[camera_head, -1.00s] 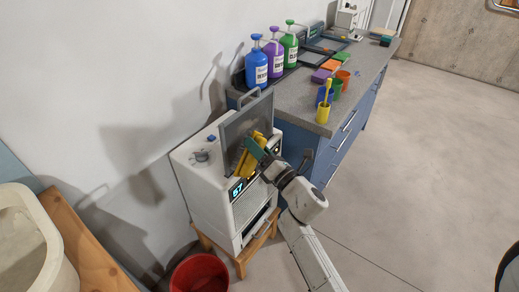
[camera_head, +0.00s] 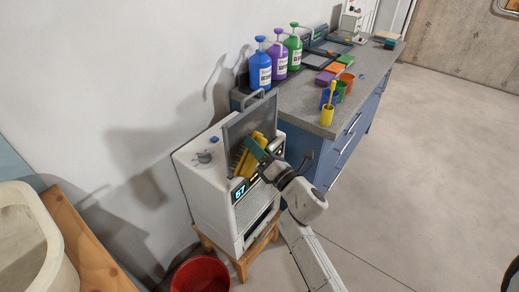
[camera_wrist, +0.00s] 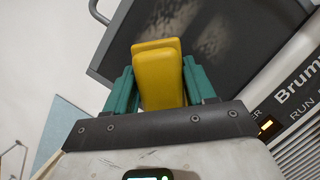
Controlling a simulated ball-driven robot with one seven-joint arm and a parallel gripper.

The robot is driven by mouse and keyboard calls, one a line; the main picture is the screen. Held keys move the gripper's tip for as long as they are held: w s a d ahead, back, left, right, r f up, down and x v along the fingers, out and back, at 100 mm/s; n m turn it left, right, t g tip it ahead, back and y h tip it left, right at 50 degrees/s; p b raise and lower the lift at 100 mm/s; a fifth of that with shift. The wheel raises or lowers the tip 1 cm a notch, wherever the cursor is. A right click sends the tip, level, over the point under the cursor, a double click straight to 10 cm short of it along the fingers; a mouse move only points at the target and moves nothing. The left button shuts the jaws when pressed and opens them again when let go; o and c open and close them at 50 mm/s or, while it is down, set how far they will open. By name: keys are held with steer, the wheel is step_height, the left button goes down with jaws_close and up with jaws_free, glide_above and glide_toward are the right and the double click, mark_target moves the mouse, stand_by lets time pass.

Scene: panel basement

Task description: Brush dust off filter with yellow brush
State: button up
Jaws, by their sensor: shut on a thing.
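The yellow brush (camera_head: 245,160) is at the front of the filter, and its yellow handle also shows in the wrist view (camera_wrist: 160,75). My gripper (camera_head: 262,150) has teal fingers, which are shut on the brush from both sides. The filter (camera_head: 238,130) is a dark grey framed panel with a handle on top, standing upright in the white machine.
The white machine (camera_head: 192,170) with a lit display stands on a wooden stool (camera_head: 243,262). A red bucket (camera_head: 200,275) is on the floor below. A grey-topped counter (camera_head: 305,98) with bottles (camera_head: 260,68) and cups (camera_head: 327,116) stands behind. Open floor lies to the right.

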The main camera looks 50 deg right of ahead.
steer(key=shift+w, duration=0.4)
steer(key=shift+d, duration=0.1)
